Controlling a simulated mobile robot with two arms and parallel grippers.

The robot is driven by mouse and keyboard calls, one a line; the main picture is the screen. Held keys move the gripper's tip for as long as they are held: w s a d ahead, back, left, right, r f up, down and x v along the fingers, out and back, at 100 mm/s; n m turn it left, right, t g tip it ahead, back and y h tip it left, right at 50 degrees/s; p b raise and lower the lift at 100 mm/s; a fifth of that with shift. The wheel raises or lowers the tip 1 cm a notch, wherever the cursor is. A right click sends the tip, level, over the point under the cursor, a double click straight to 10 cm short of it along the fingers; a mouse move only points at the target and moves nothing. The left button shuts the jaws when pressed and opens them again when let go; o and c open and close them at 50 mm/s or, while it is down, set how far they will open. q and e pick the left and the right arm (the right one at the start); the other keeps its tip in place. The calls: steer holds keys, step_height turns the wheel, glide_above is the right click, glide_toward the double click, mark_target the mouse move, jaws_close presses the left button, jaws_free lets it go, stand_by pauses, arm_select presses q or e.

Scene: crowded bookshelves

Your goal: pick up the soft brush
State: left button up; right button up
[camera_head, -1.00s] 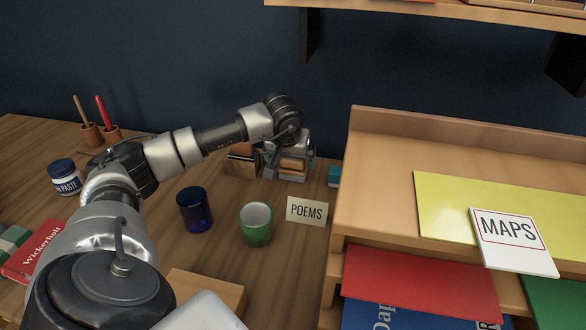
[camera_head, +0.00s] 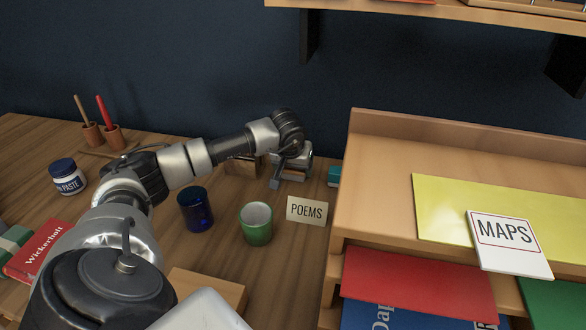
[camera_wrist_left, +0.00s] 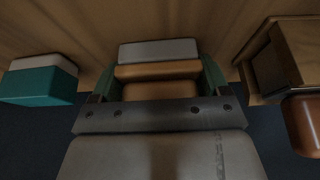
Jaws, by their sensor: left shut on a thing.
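The soft brush seems to be the tan wooden block with a grey band (camera_wrist_left: 158,71) in the left wrist view. My left gripper (camera_wrist_left: 158,82) is shut on it, with one finger at each side of the block. In the head view my left gripper (camera_head: 289,177) is low at the back of the desk, behind the POEMS card, and mostly hides the brush. I cannot tell whether the brush still touches the desk. My right gripper is not in view.
A wooden box (camera_head: 242,166) and a teal-and-white block (camera_head: 334,176) flank the gripper closely. A blue cup (camera_head: 195,211), a green cup (camera_head: 256,224) and the POEMS card (camera_head: 307,211) stand in front. The wooden shelf unit (camera_head: 345,200) rises at the right.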

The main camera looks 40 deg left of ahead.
arm_select(q)
steer(key=shift+r, duration=0.1)
steer(key=shift+r, duration=0.55)
step_height(320, 180, up, 3)
steer(key=shift+f, duration=0.1)
steer(key=w+d+r, duration=0.1)
steer(key=d+r, duration=0.2)
steer(key=d, duration=0.2)
steer(key=w+d+r+b, duration=0.1)
steer(key=d+r, duration=0.3)
steer(key=d, duration=0.2)
steer(key=shift+w+d, duration=0.2)
steer(key=shift+w, duration=0.05)
